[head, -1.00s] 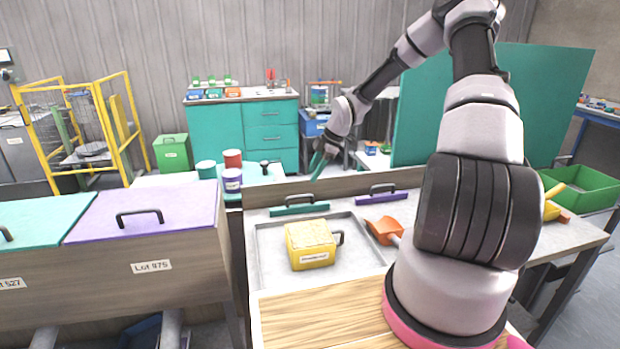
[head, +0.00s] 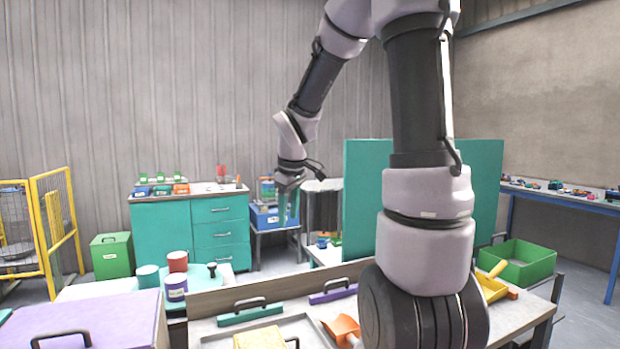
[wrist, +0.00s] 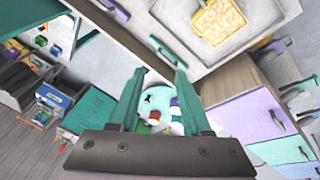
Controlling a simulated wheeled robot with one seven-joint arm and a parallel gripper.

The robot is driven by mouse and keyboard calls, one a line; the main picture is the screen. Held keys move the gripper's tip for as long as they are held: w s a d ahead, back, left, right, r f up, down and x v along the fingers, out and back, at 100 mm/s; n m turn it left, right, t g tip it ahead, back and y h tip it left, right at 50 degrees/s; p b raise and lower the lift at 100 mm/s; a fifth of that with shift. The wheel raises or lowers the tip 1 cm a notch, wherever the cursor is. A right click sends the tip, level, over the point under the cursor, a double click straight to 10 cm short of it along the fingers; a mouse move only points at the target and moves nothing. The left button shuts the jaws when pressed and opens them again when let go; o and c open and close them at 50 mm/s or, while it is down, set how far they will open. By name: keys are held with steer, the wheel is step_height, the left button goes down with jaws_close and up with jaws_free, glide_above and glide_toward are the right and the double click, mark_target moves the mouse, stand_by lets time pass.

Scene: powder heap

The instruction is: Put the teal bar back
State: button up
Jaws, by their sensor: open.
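The teal bar (head: 250,313) has a black arched handle and lies at the back edge of the worktop, left of a similar purple bar (head: 333,291). The teal bar also shows in the wrist view (wrist: 108,20), at the top, beyond my fingertips. My gripper (head: 288,222) hangs with its teal fingers pointing down, above and behind the worktop in the head view. In the wrist view my gripper (wrist: 156,71) has its fingers apart, with nothing between them. It is clear of the bar.
A yellow tub of powder (head: 262,338) stands in a grey tray (head: 305,327), beside an orange scoop (head: 342,327). Several pots, including a red one (head: 177,262), stand on the left. A tall teal panel (head: 362,195) rises behind my arm. A green crate (head: 525,264) is at right.

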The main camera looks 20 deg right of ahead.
steer(key=s+a+r+m+t+y, duration=0.1)
steer(key=s+r+m, duration=0.4)
steer(key=s, duration=0.4)
steer(key=s+a+r+m+t+y, duration=0.1)
steer(key=s+r+m+t, duration=0.1)
steer(key=s+r+m, duration=0.4)
steer(key=s+r, duration=0.1)
steer(key=s, duration=0.3)
steer(key=shift+r+t, duration=0.15)
steer(key=shift+t, duration=0.15)
steer(key=shift+w+y, duration=0.3)
steer(key=shift+d, duration=0.1)
